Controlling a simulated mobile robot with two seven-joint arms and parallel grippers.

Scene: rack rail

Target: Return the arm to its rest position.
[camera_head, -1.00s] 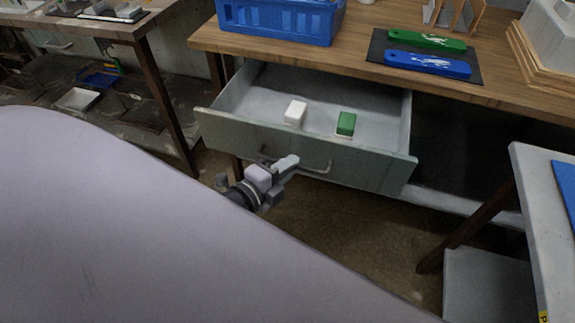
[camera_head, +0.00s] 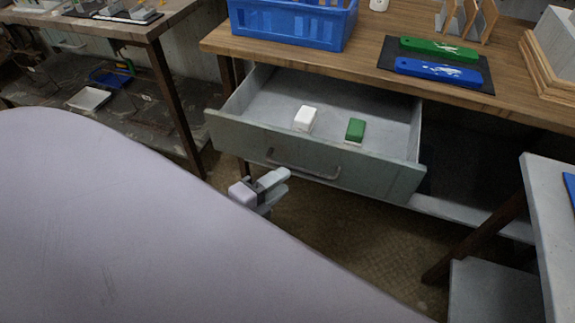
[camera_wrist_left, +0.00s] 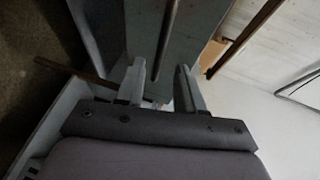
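My left gripper (camera_head: 276,182) is in front of the open drawer (camera_head: 310,158), below and left of its handle (camera_head: 302,171), and apart from it. In the left wrist view its two fingers (camera_wrist_left: 160,76) stand apart with an empty gap between them. A dark bar, seemingly the drawer handle (camera_wrist_left: 168,38), shows beyond the fingertips. The drawer is pulled out of the wooden bench (camera_head: 385,75). A white block (camera_head: 305,118) and a green block (camera_head: 355,130) lie inside it. My right gripper is in neither view.
On the bench are a blue crate (camera_head: 290,25), a dark mat with a green tool (camera_head: 438,49) and a blue tool (camera_head: 437,71), and wooden frames. A grey table (camera_head: 550,225) stands at the right. Floor (camera_head: 340,225) is clear below the drawer. My pale arm fills the lower left.

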